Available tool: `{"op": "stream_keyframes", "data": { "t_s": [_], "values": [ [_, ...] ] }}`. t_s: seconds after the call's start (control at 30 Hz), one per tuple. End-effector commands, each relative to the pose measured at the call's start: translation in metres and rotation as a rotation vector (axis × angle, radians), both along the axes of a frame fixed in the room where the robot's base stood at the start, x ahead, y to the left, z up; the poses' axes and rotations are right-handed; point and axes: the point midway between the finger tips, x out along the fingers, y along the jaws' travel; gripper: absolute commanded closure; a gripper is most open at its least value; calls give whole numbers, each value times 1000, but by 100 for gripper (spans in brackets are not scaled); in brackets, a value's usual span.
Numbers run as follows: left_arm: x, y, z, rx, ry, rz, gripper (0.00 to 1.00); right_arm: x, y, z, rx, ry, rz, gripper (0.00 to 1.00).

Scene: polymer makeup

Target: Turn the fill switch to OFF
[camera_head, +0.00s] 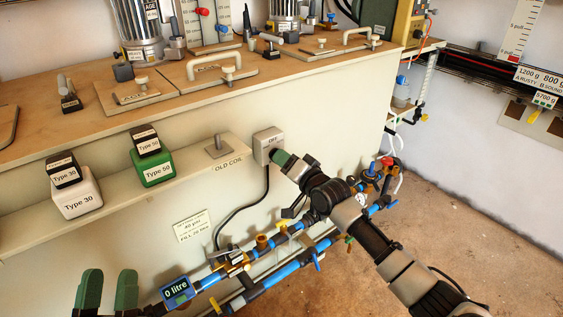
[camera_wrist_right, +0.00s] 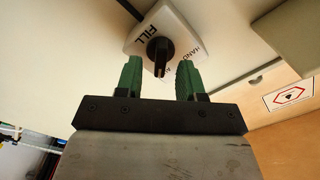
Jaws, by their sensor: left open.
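The fill switch is a pale box (camera_head: 266,137) on the front wall of the bench; "OFF" seems to show on its face in the head view. In the right wrist view the switch plate (camera_wrist_right: 178,27) shows "FILL" and "HAND", with a black rotary knob (camera_wrist_right: 160,48) in its middle. My right gripper (camera_head: 279,157) is at the switch. In its wrist view the green fingers (camera_wrist_right: 158,72) are open, one on each side of the knob's near end, with gaps to it. The knob's exact setting is unclear. My left gripper (camera_head: 107,272) is open and empty at the lower left.
A ledge (camera_head: 110,212) left of the switch holds the Type 30 (camera_head: 77,198) and Type 50 (camera_head: 153,167) blocks. A black cable (camera_head: 243,208) hangs below the switch. Blue pipes with valves (camera_head: 280,274) run underneath. The wooden bench top (camera_head: 90,130) is above.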

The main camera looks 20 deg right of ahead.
Motion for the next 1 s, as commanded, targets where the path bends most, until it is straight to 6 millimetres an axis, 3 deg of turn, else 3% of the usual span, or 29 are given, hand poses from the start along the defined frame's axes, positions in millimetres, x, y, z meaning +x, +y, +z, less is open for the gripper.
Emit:
{"op": "stream_keyframes", "data": {
  "t_s": [0.23, 0.57, 0.6, 0.83, 1.0],
  "values": [
    [-11, 0, 15, -44, -150, -8, 57, 16, 6, -1, 0, 0, 0, 62],
    [-13, 0, 18, -51, -175, -9, 57, 18, 7, 0, 0, 1, -1, 62],
    [-13, 0, 18, -51, -175, -9, 57, 18, 7, 0, 0, 1, -1, 63],
    [-13, 0, 18, -50, -174, -9, 57, 18, 7, 0, -1, 0, -1, 98],
    [-13, 0, 18, -50, -174, -9, 57, 18, 6, 0, -2, 0, -1, 100]
  ]
}}
